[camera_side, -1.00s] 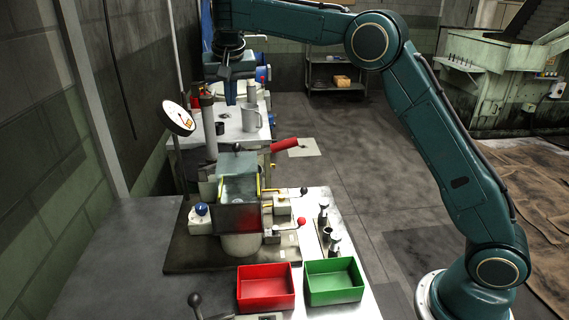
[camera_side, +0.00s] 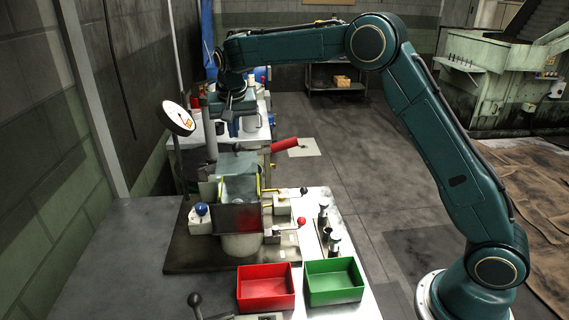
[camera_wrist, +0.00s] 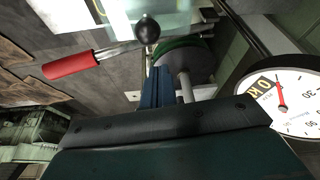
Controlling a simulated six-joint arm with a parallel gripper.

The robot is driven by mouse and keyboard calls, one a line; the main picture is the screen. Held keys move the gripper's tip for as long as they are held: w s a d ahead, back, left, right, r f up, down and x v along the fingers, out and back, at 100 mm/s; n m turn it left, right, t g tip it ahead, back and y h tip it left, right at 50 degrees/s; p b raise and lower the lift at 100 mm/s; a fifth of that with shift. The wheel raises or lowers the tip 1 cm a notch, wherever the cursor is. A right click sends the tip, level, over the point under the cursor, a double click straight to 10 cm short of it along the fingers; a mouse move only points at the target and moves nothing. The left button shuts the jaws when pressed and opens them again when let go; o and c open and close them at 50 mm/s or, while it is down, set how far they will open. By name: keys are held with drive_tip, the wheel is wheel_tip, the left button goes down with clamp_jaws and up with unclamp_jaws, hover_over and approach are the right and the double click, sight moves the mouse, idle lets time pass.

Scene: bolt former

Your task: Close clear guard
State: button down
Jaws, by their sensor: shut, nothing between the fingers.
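The clear guard (camera_side: 238,165) is a pale see-through panel with yellow edging on top of the forming machine in the side view. Its exact angle is hard to tell. A pale clear panel (camera_wrist: 150,14), which looks like part of it, shows at the top edge of the wrist view. My gripper (camera_side: 233,134) points down, shut and empty, just above and behind the guard, with a gap that looks small. Its blue fingers also show in the wrist view (camera_wrist: 157,88), near a round black knob (camera_wrist: 147,29).
A red-handled lever (camera_side: 285,145) sticks out to the right of the machine. A dial gauge (camera_side: 178,118) stands on the left. A red bin (camera_side: 266,304) and a green bin (camera_side: 334,297) sit in front.

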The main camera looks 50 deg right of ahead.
drive_tip(key=shift+s+a+f, duration=0.35)
drive_tip(key=shift+s+a, duration=0.3)
drive_tip(key=shift+s, duration=0.2)
hover_over(238, 168)
drive_tip(key=s+a, duration=0.3)
drive_tip(key=a, duration=0.1)
drive_tip(key=shift+w+d, duration=0.25)
idle(0.3)
